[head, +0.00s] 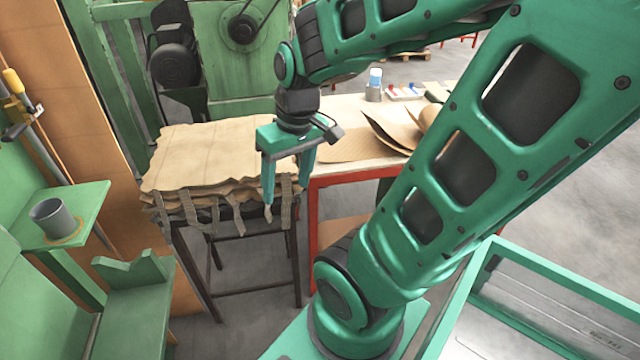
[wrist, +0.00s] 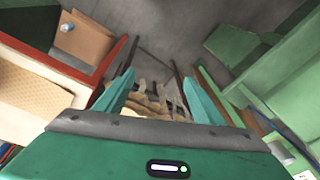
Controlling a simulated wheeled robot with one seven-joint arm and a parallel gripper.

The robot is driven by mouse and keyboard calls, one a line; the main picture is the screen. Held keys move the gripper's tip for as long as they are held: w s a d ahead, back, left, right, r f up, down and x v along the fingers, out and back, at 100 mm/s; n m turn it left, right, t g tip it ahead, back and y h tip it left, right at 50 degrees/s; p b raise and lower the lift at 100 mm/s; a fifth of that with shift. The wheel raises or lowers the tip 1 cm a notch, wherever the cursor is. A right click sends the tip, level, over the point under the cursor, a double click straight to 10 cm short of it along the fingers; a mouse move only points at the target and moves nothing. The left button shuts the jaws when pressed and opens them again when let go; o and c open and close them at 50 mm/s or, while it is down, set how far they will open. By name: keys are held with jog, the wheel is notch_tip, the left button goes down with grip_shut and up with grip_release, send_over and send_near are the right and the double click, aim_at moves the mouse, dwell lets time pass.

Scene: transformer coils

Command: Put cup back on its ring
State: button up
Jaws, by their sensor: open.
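A grey cup (head: 54,222) stands upright on a green shelf (head: 92,197) at the left in the head view. An orange-brown ring (head: 76,238) shows on the shelf around the front and right of the cup's base. The cup hides the rest of it, so I cannot tell whether the cup is centred. My gripper (head: 287,196) is open and empty, pointing down by the front edge of the stacked sheets, well to the right of the cup. In the wrist view my gripper (wrist: 158,88) shows spread fingers with nothing held between them.
Brown sheets (head: 215,155) with hanging straps lie on a dark stand (head: 255,263). A red-framed table (head: 345,172) stands behind my arm. A green notched bracket (head: 130,272) sits below the shelf. Green machinery (head: 240,75) rises behind the sheets.

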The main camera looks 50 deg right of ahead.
jog(key=s+d+r+m+g, duration=0.1)
jog(key=s+d+m+g, duration=0.1)
jog(key=s, duration=0.6)
jog(key=shift+d+r+m, duration=0.3)
jog(key=shift+d+m, duration=0.2)
jog(key=shift+m, duration=0.7)
jog(key=shift+w+f+h, duration=0.25)
jog(key=shift+w+h, duration=0.05)
jog(key=shift+w, duration=0.35)
